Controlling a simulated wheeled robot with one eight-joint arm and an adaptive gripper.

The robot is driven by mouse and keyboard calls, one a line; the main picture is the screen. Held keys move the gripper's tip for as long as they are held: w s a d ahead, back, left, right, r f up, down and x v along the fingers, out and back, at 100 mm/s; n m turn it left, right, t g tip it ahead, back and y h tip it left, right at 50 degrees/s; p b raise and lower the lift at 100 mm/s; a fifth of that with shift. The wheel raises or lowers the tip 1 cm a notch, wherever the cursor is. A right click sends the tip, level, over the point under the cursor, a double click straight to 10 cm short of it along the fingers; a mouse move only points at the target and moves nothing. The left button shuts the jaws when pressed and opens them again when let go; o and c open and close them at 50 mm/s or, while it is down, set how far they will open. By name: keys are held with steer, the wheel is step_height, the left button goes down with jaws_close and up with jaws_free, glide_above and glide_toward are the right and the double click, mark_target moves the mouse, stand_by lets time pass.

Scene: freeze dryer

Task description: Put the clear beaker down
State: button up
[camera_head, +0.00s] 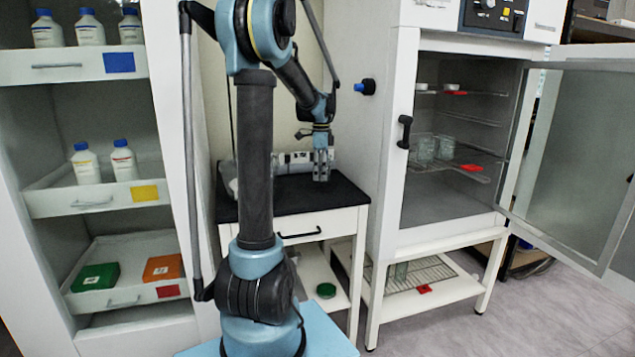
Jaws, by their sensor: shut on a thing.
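My gripper (321,174) points down just above the black top of the small bench (285,197), near its right rear part. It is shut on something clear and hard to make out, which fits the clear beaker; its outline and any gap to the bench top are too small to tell. Other clear beakers stand on the middle shelf inside the open cabinet, one (422,149) beside another (446,147). One more clear vessel (400,272) stands on the rack under the cabinet.
The cabinet door (572,150) stands wide open to the right. A white device (293,158) sits at the back of the bench. A shelf unit (87,200) with bottles and boxes stands at the left. The front of the bench top looks clear.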

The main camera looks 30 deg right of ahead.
steer(key=shift+f, duration=1.9)
steer(key=shift+f, duration=0.1)
steer(key=o, duration=1.1)
step_height(320, 180, up, 12)
steer(key=shift+r, duration=0.15)
